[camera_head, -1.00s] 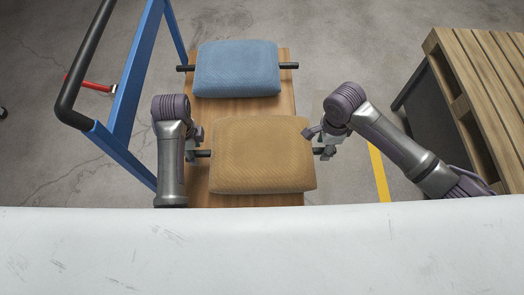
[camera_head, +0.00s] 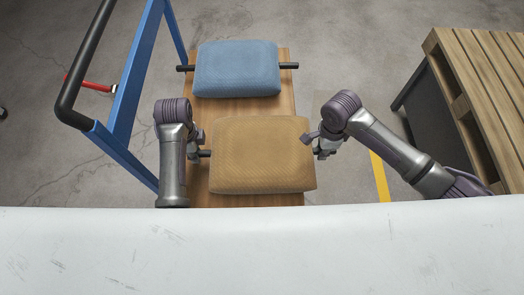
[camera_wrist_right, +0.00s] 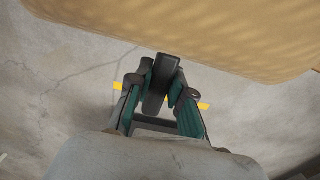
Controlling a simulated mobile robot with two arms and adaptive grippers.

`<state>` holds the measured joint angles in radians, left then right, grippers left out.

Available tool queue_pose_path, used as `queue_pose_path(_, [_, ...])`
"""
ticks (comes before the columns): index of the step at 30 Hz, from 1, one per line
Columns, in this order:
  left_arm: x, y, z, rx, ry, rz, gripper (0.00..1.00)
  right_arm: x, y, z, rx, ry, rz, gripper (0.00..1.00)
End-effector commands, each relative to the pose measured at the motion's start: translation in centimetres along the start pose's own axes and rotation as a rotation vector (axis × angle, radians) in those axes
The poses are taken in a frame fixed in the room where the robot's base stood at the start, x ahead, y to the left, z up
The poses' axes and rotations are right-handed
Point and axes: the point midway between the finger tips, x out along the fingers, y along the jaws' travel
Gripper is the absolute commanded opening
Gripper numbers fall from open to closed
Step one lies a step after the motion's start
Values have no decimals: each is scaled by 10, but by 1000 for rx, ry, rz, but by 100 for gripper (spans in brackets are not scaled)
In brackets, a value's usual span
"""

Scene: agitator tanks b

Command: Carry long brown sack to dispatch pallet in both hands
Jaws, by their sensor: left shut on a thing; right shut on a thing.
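The brown sack (camera_head: 262,155) lies flat on the wooden deck of a cart, nearest me. A dark bar end sticks out at each side of it. My left gripper (camera_head: 201,152) is shut on the bar end at the sack's left side. My right gripper (camera_head: 316,146) is shut on the bar end at the right side. In the right wrist view the black bar end (camera_wrist_right: 160,80) sits between the two fingers, with the sack (camera_wrist_right: 200,30) just beyond. The fingertips are partly hidden in the head view. A wooden pallet (camera_head: 480,75) stands at the right on a dark base.
A blue sack (camera_head: 237,69) with a dark bar lies further back on the cart deck (camera_head: 289,110). The cart's blue frame (camera_head: 135,75) with a black handle rises at the left. A yellow floor line (camera_head: 380,177) and open floor lie between cart and pallet.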

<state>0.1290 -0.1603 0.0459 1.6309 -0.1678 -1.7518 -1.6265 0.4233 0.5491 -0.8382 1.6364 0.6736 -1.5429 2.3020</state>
Motion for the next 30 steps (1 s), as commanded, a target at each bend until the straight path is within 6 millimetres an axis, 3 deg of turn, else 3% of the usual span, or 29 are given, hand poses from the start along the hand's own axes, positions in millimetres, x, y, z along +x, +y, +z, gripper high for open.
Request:
queue_pose_path(17, [-6, -1, 0, 0, 0, -3, 0, -6, -2, 0, 0, -1, -4, 0])
queue_pose_path(30, [-50, -1, 0, 0, 0, -3, 0, -51, -1, 0, 1, -1, -4, 0])
